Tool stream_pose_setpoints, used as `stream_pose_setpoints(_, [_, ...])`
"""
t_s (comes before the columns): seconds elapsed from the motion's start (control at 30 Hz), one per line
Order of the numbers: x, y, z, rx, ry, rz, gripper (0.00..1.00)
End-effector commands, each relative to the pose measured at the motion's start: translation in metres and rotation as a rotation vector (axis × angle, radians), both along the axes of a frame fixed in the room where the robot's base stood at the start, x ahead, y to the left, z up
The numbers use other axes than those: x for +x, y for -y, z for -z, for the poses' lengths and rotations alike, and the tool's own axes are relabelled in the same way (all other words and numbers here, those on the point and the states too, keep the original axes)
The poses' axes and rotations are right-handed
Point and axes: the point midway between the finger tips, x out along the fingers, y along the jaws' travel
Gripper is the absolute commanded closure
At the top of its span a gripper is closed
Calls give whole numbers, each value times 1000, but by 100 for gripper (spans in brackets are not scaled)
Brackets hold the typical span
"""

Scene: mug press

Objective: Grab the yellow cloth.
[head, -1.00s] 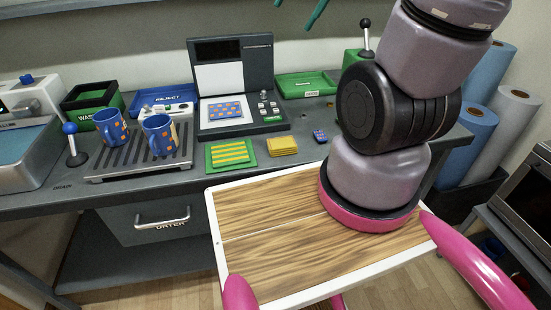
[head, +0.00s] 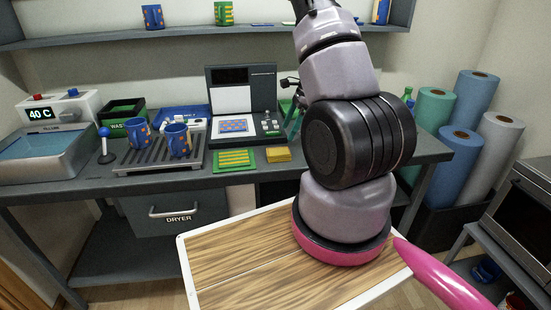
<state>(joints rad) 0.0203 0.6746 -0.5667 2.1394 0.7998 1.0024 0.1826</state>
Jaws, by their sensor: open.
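The yellow cloth (head: 278,155) is a small folded square lying flat near the front edge of the bench, in front of the press. It is in plain sight just left of my arm. My gripper (head: 294,118) is mostly hidden behind my arm, above the bench to the right of the press.
A green and yellow striped sheet (head: 234,160) lies left of the cloth. The press (head: 243,88) stands behind. Two blue mugs (head: 177,139) stand on a rack (head: 135,165) at left. A shelf (head: 110,37) runs above. Paper rolls (head: 452,165) stand right.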

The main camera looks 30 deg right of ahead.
Motion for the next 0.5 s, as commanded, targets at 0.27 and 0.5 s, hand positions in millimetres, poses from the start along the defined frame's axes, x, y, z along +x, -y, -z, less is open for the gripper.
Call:
stream_pose_setpoints(0.27, [3,-14,35,0,-1,-2,0])
stream_pose_setpoints(0.5, [2,-23,60,0,-4,-3,0])
